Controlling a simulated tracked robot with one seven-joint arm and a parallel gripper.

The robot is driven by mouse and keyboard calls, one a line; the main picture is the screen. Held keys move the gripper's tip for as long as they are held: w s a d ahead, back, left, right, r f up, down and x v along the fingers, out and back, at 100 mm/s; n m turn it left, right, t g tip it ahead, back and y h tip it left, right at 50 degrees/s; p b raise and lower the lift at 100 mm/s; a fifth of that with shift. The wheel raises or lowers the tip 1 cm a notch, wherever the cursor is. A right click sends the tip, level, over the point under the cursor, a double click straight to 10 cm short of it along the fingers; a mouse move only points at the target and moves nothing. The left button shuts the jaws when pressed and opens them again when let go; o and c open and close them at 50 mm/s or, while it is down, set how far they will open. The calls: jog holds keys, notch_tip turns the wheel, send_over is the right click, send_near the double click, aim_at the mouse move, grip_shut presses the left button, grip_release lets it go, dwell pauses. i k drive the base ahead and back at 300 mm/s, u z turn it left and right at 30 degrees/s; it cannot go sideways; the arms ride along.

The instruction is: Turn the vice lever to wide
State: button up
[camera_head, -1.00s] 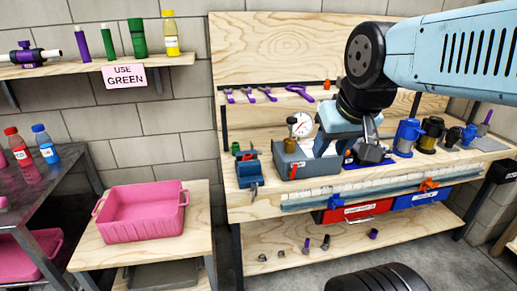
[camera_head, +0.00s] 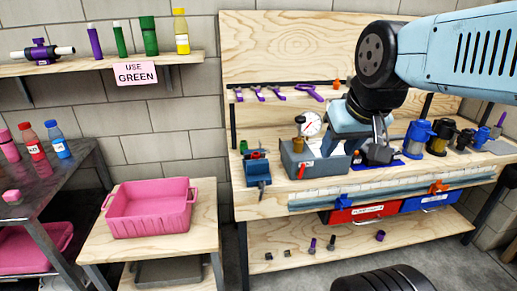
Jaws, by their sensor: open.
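The small blue vice (camera_head: 257,172) stands at the left end of the wooden workbench. It has dark and red parts at its top, but its lever is too small to make out and its setting cannot be read. My gripper (camera_head: 357,148) hangs over the middle of the bench, well to the right of the vice, and is pointed down. It is open, with nothing visibly held, though the hand partly hides its fingers. It is apart from the vice, with the grey box between them.
A grey box (camera_head: 310,168) with a dial gauge (camera_head: 311,123) stands right of the vice. Blue and dark cylindrical housings (camera_head: 418,139) stand farther right. Purple tools (camera_head: 262,94) hang behind. A pink crate (camera_head: 150,220) sits on the side table. A ruler strip (camera_head: 350,199) lines the bench front.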

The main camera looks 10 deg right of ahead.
aim_at(262, 188)
jog(key=z, duration=0.05)
jog(key=k, duration=0.45)
jog(key=z, duration=0.35)
jog(key=i, duration=1.15)
jog(key=u, duration=0.45)
jog(key=i, duration=0.55)
